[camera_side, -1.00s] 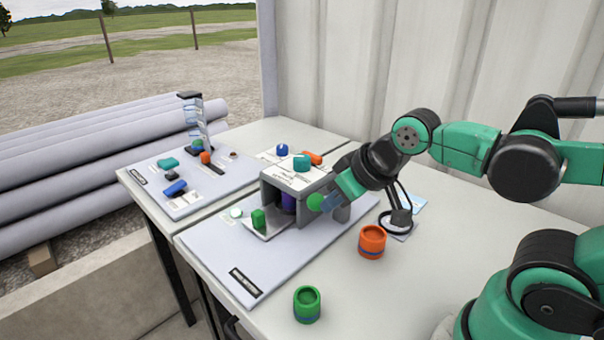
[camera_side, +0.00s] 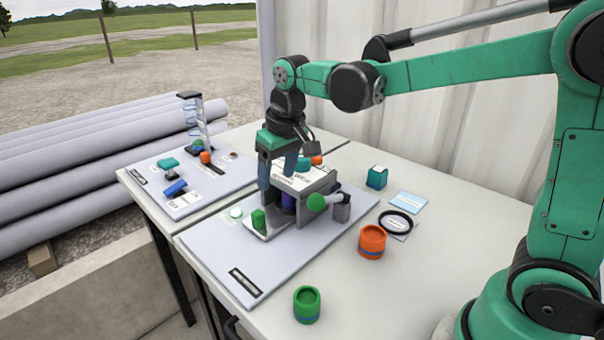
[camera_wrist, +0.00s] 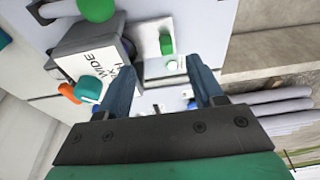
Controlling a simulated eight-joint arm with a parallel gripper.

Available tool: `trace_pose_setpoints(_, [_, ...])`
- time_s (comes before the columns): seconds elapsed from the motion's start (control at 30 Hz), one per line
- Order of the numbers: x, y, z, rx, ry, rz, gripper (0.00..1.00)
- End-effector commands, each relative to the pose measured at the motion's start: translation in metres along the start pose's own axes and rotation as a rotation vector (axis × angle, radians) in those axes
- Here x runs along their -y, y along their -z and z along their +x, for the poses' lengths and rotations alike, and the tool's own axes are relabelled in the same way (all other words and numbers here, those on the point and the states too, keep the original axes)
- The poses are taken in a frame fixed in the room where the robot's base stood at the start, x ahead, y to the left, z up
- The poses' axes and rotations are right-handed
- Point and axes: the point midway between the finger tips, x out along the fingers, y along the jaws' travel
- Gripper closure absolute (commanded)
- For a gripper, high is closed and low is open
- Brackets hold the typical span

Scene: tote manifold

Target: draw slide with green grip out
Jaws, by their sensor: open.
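The slide (camera_side: 268,232) is a light grey plate that sticks out of the left side of a grey housing (camera_side: 318,187). Its green grip (camera_side: 258,220) stands upright near the outer end; the grip also shows in the wrist view (camera_wrist: 166,44). A purple cylinder (camera_side: 288,201) is partly visible under the housing's top. My gripper (camera_side: 278,181) is open and empty, pointing down above the slide and the housing's near-left edge, apart from the green grip. In the wrist view, the blue fingers (camera_wrist: 160,72) are spread, with the green grip beyond them.
A green ball knob (camera_side: 316,202) on a rod projects from the housing. A teal knob (camera_side: 302,163) sits on its top. An orange cup (camera_side: 372,241) and a green cup (camera_side: 307,304) stand to the right. A black ring (camera_side: 396,222) and a teal block (camera_side: 377,177) lie behind them.

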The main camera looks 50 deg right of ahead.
Motion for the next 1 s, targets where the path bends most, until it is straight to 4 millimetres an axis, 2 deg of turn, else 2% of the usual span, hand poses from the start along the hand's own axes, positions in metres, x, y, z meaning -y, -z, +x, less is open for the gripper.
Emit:
trace_pose_setpoints(0.03, [0.001,0.011,0.011,0.037,0.0,0.0,0.39])
trace_pose_setpoints(0.1, [0.003,0.022,0.025,0.088,-0.001,0.0,0.39])
trace_pose_setpoints(0.3, [0.006,0.038,0.061,0.195,-0.004,0.0,0.39])
trace_pose_setpoints(0.57, [0.007,0.039,0.084,0.233,-0.005,0.0,0.39])
trace_pose_setpoints(0.8, [0.006,0.031,0.117,0.231,-0.005,0.0,0.39])
trace_pose_setpoints(1.0, [0.006,0.028,0.129,0.231,-0.005,0.0,0.39])
